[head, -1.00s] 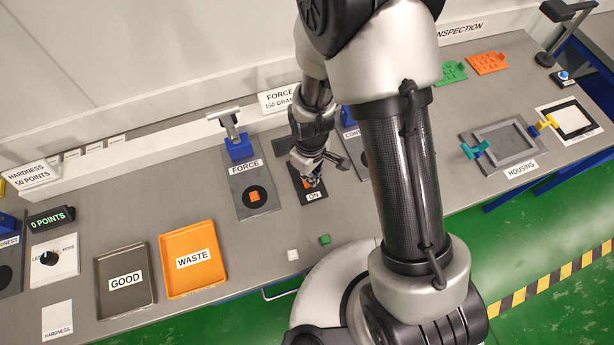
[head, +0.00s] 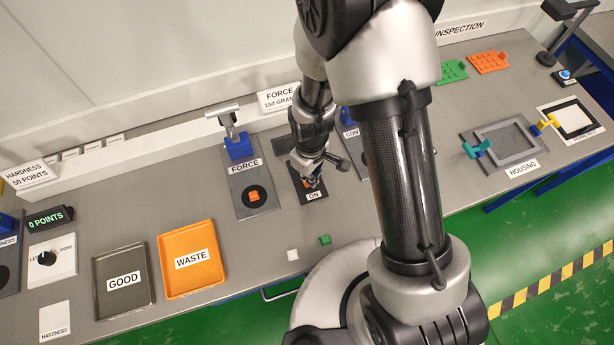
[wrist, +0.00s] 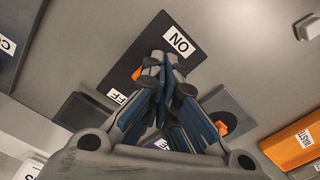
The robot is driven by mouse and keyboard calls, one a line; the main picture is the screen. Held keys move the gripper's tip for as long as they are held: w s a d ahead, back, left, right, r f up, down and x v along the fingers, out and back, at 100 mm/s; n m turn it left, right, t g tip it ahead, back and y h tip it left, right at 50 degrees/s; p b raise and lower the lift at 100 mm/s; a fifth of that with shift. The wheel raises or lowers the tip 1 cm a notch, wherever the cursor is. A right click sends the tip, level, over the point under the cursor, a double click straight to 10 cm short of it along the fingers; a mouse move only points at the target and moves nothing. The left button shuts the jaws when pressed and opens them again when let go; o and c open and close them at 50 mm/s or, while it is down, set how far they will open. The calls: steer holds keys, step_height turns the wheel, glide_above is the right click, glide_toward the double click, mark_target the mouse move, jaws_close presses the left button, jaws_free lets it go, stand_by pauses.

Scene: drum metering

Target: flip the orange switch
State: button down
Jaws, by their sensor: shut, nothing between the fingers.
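The switch panel (head: 312,196) is a dark plate on the bench with a white ON label at its near end. In the wrist view the panel (wrist: 193,28) also shows an OFF label, partly hidden by my fingers. A small part of the orange switch (wrist: 137,72) shows beside the fingers; the rest is hidden, so I cannot tell which way it is tilted. My gripper (head: 313,184) is shut and empty, pointing down at the panel. In the wrist view its fingertips (wrist: 160,62) lie over the panel between the labels; contact with the switch is unclear.
Left of the switch panel is a FORCE plate (head: 241,184) with an orange cube (head: 254,196) and a blue post. Another blue-posted station stands close on the right, partly hidden by my arm.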

steer(key=shift+f+b, duration=0.5)
steer(key=shift+f, duration=0.15)
steer(key=shift+r+p, duration=2.6)
steer(key=shift+r, duration=1)
